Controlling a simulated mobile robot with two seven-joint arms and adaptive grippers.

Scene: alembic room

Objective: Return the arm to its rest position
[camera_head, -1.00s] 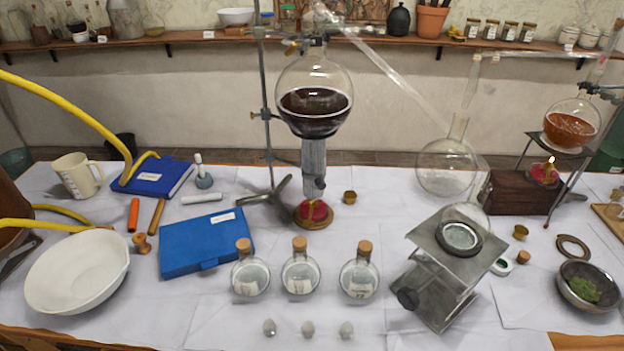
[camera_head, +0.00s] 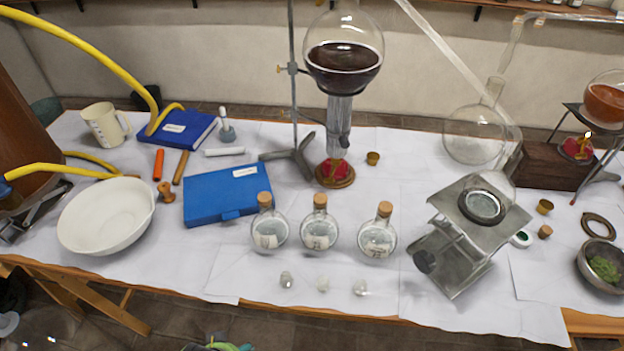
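Neither of my grippers and neither of my arms shows in the head view. The table (camera_head: 245,277) with its white paper cover lies in front of me, and no gripper is over it. Three small round flasks with corks stand near its front: the left flask (camera_head: 268,231), the middle flask (camera_head: 319,233) and the right flask (camera_head: 377,238). Several small pale lumps, one of them a clear stopper-like piece (camera_head: 287,280), lie in front of them.
A white bowl (camera_head: 108,217) and a blue case (camera_head: 228,194) are on the left. A tall stand holds a flask of dark liquid (camera_head: 343,65) at the centre. A metal lab jack (camera_head: 462,245) and a bowl of green matter (camera_head: 603,266) are on the right. Dark floor shows below the table edge.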

